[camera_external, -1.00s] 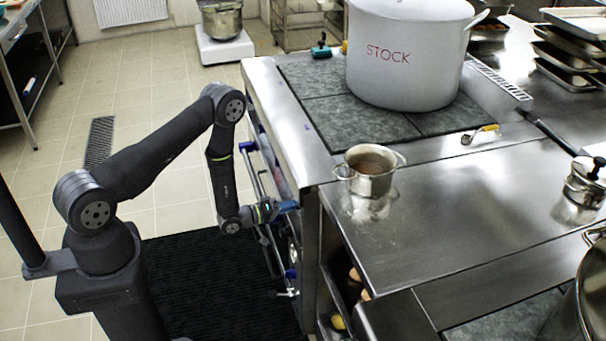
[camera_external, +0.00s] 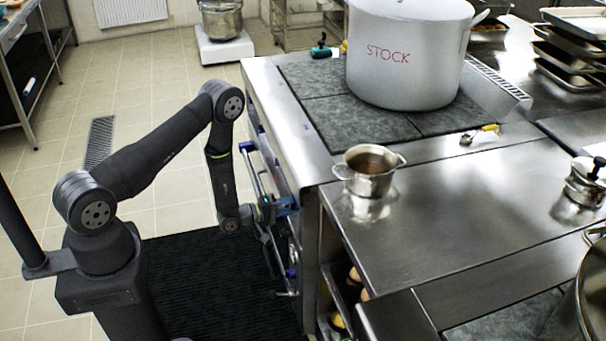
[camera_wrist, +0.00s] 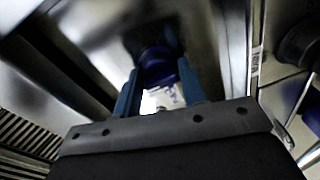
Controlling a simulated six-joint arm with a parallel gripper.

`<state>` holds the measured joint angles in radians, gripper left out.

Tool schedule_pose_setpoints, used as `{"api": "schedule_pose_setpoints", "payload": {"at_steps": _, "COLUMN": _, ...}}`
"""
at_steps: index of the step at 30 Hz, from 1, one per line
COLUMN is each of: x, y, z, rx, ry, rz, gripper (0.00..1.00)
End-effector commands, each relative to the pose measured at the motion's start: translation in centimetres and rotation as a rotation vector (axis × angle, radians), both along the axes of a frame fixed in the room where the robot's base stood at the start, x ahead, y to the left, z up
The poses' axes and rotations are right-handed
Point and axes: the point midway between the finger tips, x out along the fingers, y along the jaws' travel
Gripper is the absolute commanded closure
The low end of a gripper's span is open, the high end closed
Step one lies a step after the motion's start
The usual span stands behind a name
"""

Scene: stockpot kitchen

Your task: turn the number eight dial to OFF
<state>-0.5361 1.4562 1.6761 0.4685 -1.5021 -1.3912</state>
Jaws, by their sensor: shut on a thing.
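My gripper (camera_external: 285,206) is at the front panel of the stove, low on its right part, in the external view. In the wrist view my gripper (camera_wrist: 160,95) has its two blue fingers on either side of a dark blue dial (camera_wrist: 157,66), and it is shut on that dial. The dial's number and pointer cannot be read. In the external view the dial is hidden behind my gripper. Another blue dial (camera_external: 291,272) shows lower on the front, below my gripper.
The stove top (camera_external: 310,140) carries a large white pot marked STOCK (camera_external: 400,60). A small steel pot (camera_external: 370,172) stands on the steel counter (camera_external: 450,220). A rail (camera_external: 256,175) runs along the stove front beside my arm. A dark mat (camera_external: 215,285) covers the floor below.

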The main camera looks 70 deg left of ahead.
Motion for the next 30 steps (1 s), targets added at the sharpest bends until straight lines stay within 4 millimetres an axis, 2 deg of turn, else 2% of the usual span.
{"api": "schedule_pose_setpoints", "payload": {"at_steps": 4, "x": 0.0, "y": -0.1, "z": 0.1, "rx": 0.000, "ry": -0.003, "rz": -0.003, "gripper": 0.85}}
{"api": "schedule_pose_setpoints", "payload": {"at_steps": 5, "x": 0.0, "y": -0.1, "z": 0.1, "rx": 0.000, "ry": -0.003, "rz": -0.003, "gripper": 0.58}}
{"api": "schedule_pose_setpoints", "payload": {"at_steps": 7, "x": 0.0, "y": -0.1, "z": 0.1, "rx": 0.001, "ry": -0.003, "rz": -0.003, "gripper": 0.44}}
{"api": "schedule_pose_setpoints", "payload": {"at_steps": 8, "x": 0.0, "y": -0.1, "z": 0.1, "rx": 0.001, "ry": -0.003, "rz": -0.003, "gripper": 0.41}}
{"api": "schedule_pose_setpoints", "payload": {"at_steps": 16, "x": 0.0, "y": 0.0, "z": 0.1, "rx": 0.001, "ry": -0.002, "rz": 0.000, "gripper": 0.41}}
{"api": "schedule_pose_setpoints", "payload": {"at_steps": 20, "x": -1.0, "y": 0.0, "z": 0.1, "rx": 0.001, "ry": 0.000, "rz": 0.001, "gripper": 0.41}}
{"api": "schedule_pose_setpoints", "payload": {"at_steps": 23, "x": -2.6, "y": -0.1, "z": 0.1, "rx": 0.000, "ry": 0.001, "rz": 0.001, "gripper": 0.41}}
{"api": "schedule_pose_setpoints", "payload": {"at_steps": 30, "x": -8.4, "y": -0.4, "z": 0.4, "rx": -0.003, "ry": 0.002, "rz": 0.004, "gripper": 0.41}}
